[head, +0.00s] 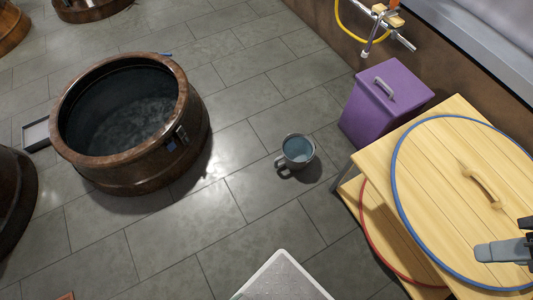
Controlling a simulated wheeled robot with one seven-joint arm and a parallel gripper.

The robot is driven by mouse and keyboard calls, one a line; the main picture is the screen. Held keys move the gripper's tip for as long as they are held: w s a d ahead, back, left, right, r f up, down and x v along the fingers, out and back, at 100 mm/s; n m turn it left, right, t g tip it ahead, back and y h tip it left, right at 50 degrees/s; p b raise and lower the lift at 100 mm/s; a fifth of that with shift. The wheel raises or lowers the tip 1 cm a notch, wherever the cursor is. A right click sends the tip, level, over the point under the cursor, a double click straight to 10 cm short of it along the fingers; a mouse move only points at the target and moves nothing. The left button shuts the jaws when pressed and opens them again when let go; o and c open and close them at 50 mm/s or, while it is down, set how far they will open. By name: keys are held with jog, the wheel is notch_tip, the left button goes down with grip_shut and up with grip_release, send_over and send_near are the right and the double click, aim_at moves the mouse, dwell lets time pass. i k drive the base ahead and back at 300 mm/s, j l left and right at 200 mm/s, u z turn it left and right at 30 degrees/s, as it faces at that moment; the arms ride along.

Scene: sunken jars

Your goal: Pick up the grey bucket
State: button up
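The grey bucket (297,151) is a small grey-blue round vessel with an open top. It stands upright on the tiled floor, between the large brown jar and the wooden stand. A handle or loop shows at its lower left side. A grey and black part of my arm or gripper (505,250) shows at the right edge, over the round wooden lid and well apart from the bucket. It is cut off by the picture's edge, and its fingertips cannot be made out clearly.
A large brown jar (190,118) with dark contents stands at left. A purple bin (377,115) stands by the wall. A wooden stand (452,108) bears a blue-rimmed round lid (440,165) at right. A pale-edged box or panel (280,280) shows at the bottom. Floor around the bucket is clear.

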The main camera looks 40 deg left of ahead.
aim_at(298, 149)
jog(key=u, duration=4)
jog(key=z, duration=1.6)
jog(key=i, duration=0.55)
